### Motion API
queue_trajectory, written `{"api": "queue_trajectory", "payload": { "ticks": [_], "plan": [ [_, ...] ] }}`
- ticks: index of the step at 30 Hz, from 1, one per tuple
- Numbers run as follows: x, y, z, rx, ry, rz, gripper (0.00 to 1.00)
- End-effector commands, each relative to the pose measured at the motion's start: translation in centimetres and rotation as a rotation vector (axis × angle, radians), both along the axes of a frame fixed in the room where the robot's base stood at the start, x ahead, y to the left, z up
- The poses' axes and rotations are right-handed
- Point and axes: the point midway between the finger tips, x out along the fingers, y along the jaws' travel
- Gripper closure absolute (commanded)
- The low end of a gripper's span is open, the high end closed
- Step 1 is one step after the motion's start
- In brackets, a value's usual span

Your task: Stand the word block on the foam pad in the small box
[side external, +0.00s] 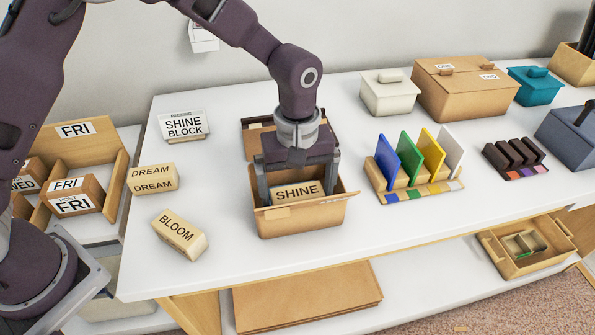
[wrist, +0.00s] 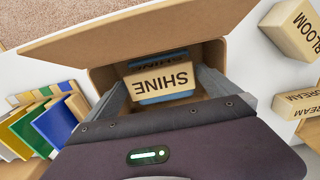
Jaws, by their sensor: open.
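The word block SHINE (side external: 297,193) is inside the small cardboard box (side external: 300,222), its lettered face showing. In the wrist view the block (wrist: 160,82) is over a blue foam pad (wrist: 166,99), which shows along two of its sides. Whether its underside rests fully on the pad is hidden. My gripper (side external: 297,182) reaches down into the box. Its fingers stand apart on either side of the block, with gaps visible in the wrist view (wrist: 162,86). The box flaps are open.
DREAM (side external: 152,179) and BLOOM (side external: 180,234) blocks lie left of the box. A SHINE BLOCK sign (side external: 184,127) stands behind them. A rack of coloured sheets (side external: 415,190) is close on the right. The white table (side external: 230,275) is clear in front.

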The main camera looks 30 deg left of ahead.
Motion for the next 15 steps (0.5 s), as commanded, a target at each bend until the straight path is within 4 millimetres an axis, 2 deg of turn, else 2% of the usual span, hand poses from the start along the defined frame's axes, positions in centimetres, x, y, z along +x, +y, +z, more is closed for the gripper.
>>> {"api": "queue_trajectory", "payload": {
  "ticks": [3,9,15],
  "plan": [
    [0.1,-0.1,3.5,-0.003,-0.008,0.0,0.0],
    [0.1,0.0,8.8,-0.002,-0.005,0.0,0.0],
    [0.0,0.0,11.3,0.0,-0.001,0.0,0.0]
  ]
}}
